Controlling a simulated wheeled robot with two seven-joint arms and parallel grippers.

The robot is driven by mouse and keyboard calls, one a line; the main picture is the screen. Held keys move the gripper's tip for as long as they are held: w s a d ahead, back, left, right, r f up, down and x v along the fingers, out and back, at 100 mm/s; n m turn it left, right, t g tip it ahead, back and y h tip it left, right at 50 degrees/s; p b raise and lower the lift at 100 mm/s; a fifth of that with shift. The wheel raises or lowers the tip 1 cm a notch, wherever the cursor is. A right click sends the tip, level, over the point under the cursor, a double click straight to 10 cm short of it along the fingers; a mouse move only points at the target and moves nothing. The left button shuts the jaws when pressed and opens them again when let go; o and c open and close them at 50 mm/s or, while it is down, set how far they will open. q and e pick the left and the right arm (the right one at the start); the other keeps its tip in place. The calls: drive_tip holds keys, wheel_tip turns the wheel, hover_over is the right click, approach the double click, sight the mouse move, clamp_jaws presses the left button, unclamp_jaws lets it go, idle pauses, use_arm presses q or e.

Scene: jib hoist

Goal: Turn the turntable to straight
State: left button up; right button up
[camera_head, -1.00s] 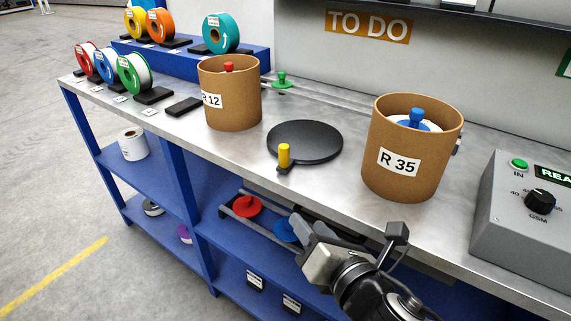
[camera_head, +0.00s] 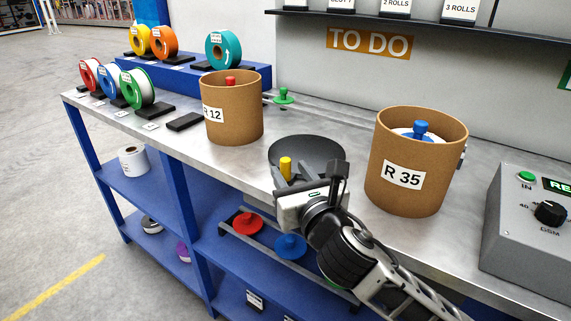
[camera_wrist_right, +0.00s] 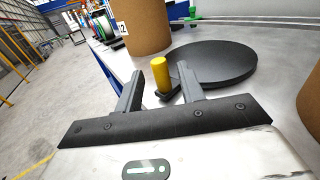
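The turntable (camera_head: 308,151) is a flat black disc on the metal bench, between two brown drums. A yellow upright peg (camera_head: 286,168) stands at its near edge on a short black tab. In the right wrist view the peg (camera_wrist_right: 162,76) stands just ahead of and between the two fingers, and the disc (camera_wrist_right: 212,62) lies behind it to the right. My right gripper (camera_head: 292,185) is open at the bench's front edge; the wrist view shows its fingers (camera_wrist_right: 160,88) apart with nothing clamped. In the head view the gripper hides the disc's near right part. My left gripper is not in view.
A drum marked R 12 (camera_head: 231,108) stands left of the turntable. A drum marked R 35 (camera_head: 415,165) stands to the right, near my right arm. A grey control box (camera_head: 528,235) is at far right. Coloured spools stand at back left.

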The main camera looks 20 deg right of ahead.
sight(288, 168)
drive_tip(key=shift+w+a, duration=0.1)
drive_tip(key=shift+w, duration=1.7)
